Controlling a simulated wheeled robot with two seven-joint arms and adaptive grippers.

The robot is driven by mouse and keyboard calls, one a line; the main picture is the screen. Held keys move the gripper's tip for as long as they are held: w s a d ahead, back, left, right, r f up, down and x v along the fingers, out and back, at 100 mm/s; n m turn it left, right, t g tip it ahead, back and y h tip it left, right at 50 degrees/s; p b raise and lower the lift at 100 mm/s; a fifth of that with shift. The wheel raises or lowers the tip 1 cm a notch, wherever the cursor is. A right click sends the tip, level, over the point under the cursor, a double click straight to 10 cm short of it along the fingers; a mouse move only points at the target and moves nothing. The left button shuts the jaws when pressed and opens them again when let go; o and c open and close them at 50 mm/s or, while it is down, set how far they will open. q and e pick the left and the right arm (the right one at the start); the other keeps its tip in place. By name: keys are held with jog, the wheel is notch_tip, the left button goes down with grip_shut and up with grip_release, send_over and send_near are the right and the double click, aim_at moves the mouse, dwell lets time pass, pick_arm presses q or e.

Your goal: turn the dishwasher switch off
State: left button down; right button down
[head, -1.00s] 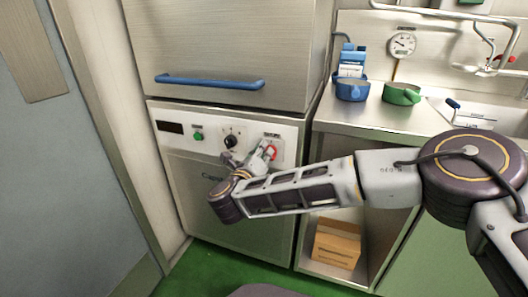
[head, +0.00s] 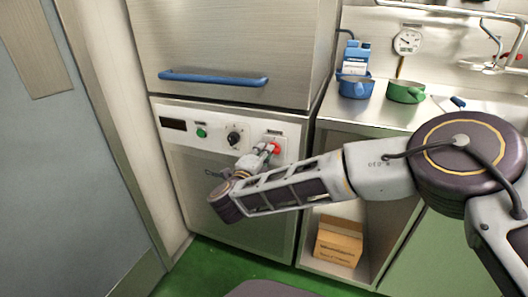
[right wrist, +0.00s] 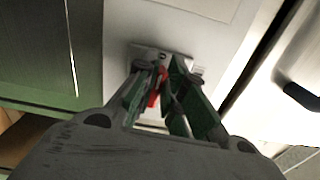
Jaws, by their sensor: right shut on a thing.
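The dishwasher (head: 222,190) is a steel machine with a white control panel, a dark display, a green button, a black knob and a red switch. The red switch (head: 276,148) is at the panel's right end. My right gripper (head: 268,149) is at this switch, and the arm comes in from the right. In the right wrist view the gripper's fingers (right wrist: 160,92) are closed around the red switch (right wrist: 154,98), whose handle shows between them, in front of a small grey plate. The fingers partly hide the switch. My left gripper is not in view.
The black knob (head: 234,138) and green button (head: 202,132) lie left of the switch. A blue bar handle (head: 213,78) juts out above the panel. The steel counter (head: 350,112) on the right bears a blue pot (head: 356,88) and a green pot (head: 405,92). A cardboard box (head: 338,242) sits below.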

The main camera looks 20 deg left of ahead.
jog(key=shift+f+n, duration=0.15)
jog(key=shift+n, duration=0.25)
jog(key=c, duration=1.5)
grip_release()
jog(key=shift+s, duration=0.15)
jog(key=s, duration=1.1)
jog(key=shift+s+a, duration=0.25)
jog(key=shift+s, duration=0.15)
